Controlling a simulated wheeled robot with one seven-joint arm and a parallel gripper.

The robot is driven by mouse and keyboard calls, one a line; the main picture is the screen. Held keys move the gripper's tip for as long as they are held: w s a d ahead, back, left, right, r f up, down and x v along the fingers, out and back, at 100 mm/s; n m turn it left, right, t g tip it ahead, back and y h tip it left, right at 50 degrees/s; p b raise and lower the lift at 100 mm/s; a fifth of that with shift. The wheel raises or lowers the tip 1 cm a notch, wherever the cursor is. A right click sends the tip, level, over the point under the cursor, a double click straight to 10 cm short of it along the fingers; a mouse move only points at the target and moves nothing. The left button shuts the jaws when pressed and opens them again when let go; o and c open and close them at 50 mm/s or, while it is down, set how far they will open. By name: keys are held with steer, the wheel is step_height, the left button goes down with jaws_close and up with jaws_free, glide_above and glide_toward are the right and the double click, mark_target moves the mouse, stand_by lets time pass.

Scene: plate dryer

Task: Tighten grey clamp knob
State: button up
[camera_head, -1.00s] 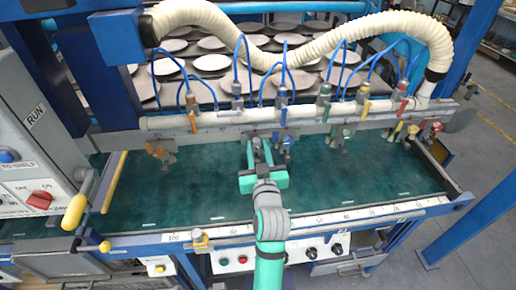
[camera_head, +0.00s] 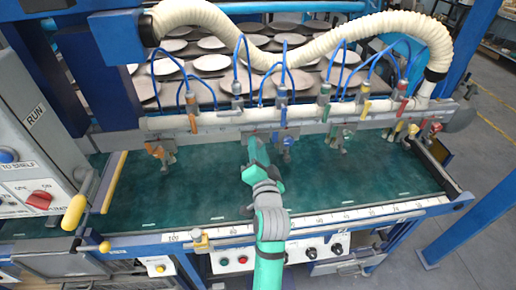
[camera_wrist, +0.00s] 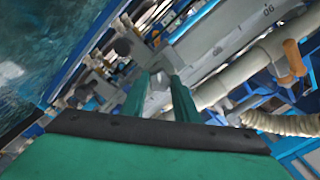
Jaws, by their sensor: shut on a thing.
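The grey clamp (camera_head: 237,103) hangs on the rail, second from the left, with a blue hose running up from it. My gripper (camera_head: 256,150) is at its lower end, over the green bed. In the wrist view, the two green fingers (camera_wrist: 165,95) are shut on a small grey knob (camera_wrist: 158,84) between their tips. The knob is mostly hidden by the fingers, and in the head view it is hidden by my gripper.
The orange clamp (camera_head: 160,150) is to the left and the blue clamp (camera_head: 283,140) is close on the right. Green, yellow and red clamps stand further right along the rail (camera_head: 300,117). The green bed (camera_head: 200,195) is clear in front.

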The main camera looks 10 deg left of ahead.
steer(key=m, duration=0.5)
steer(key=shift+m, duration=0.3)
steer(key=shift+f+m, duration=0.1)
steer(key=shift+m, duration=2.4)
steer(key=o, duration=1.1)
steer(key=shift+c, duration=0.2)
steer(key=v, duration=1.1)
